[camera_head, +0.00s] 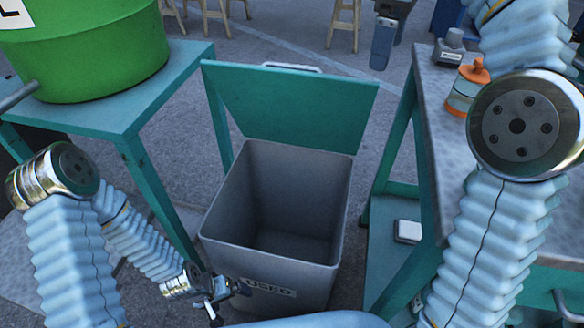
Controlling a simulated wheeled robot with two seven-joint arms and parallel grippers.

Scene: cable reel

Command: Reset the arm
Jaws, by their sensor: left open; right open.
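My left gripper (222,298) is low in the head view, at the near left of the grey bin (220,222). Its jaws are open and nothing shows between them. My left arm (72,262) bends at the elbow on the left and comes down toward the bin's front. My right arm (482,240) rises on the right, bends at a large elbow joint and leaves the frame at the top.
The bin, labelled USED, has its green lid (290,108) raised and looks empty inside. A grey-topped bench (428,95) at right holds an orange-capped bottle (463,90). Stools (343,22) stand behind.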

